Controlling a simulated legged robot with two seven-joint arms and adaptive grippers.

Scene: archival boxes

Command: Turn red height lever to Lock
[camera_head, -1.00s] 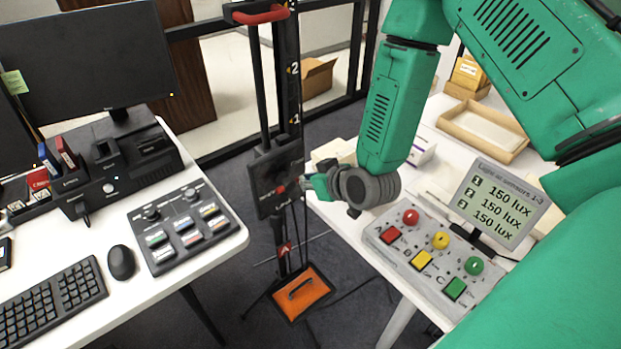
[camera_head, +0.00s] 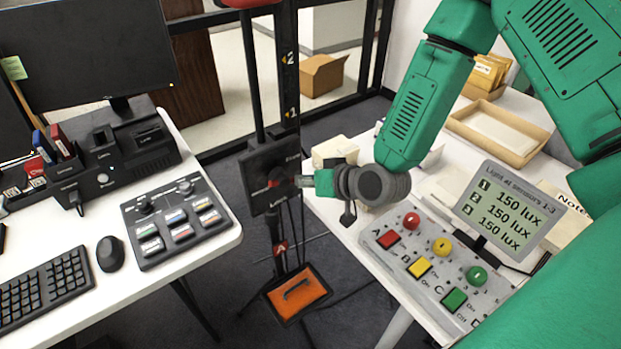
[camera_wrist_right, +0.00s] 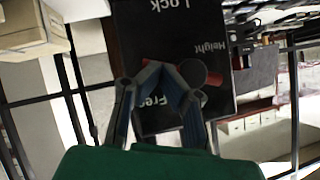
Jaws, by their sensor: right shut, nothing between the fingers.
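The red height lever (camera_head: 275,181) sits on the front of a black control box (camera_head: 262,194) on an upright stand in the head view. In the right wrist view, the box face (camera_wrist_right: 155,45) carries the words Lock, Height and Free, shown upside down. Red parts of the lever (camera_wrist_right: 215,78) show beside and behind the fingers, which partly hide it. My right gripper (camera_head: 300,181) is shut with nothing held, its tips close to the lever from the right; contact cannot be told. The right wrist view shows its fingers (camera_wrist_right: 163,80) in front of the box. My left gripper is out of view.
A desk with a switch panel (camera_head: 177,222) stands left. On the right, a white table carries a button panel (camera_head: 430,262), a lux display (camera_head: 505,208) and a wooden tray (camera_head: 499,133). An orange pedal (camera_head: 297,292) lies on the floor below the stand.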

